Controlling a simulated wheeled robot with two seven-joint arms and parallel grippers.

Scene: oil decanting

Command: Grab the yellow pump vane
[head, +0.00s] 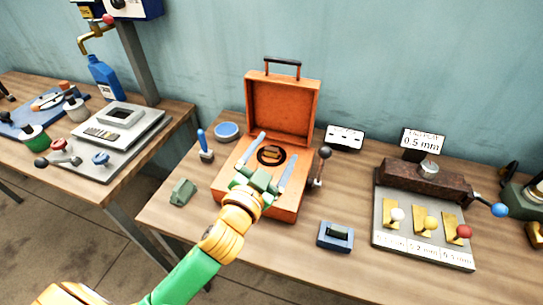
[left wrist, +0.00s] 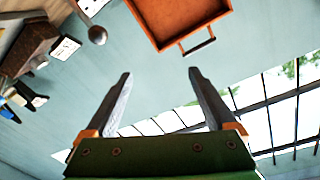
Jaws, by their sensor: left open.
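A brass piece with a yellow ball knob (head: 429,223) stands in the middle of a grey plate (head: 385,240) at the right of the table. Similar pieces with a white knob (head: 397,215) and a red knob (head: 464,232) stand either side; I cannot tell for certain which is the pump vane. My left gripper (head: 278,145) is open and empty over the open orange case (head: 283,108), far left of these pieces. Its spread fingers also show in the left wrist view (left wrist: 160,72), with nothing between them. My right gripper is not in view.
The case holds a dark ring (head: 271,155). A ball-topped lever (head: 321,165) stands at the case's right. A "0.5 mm" card (head: 423,140) stands at the back.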

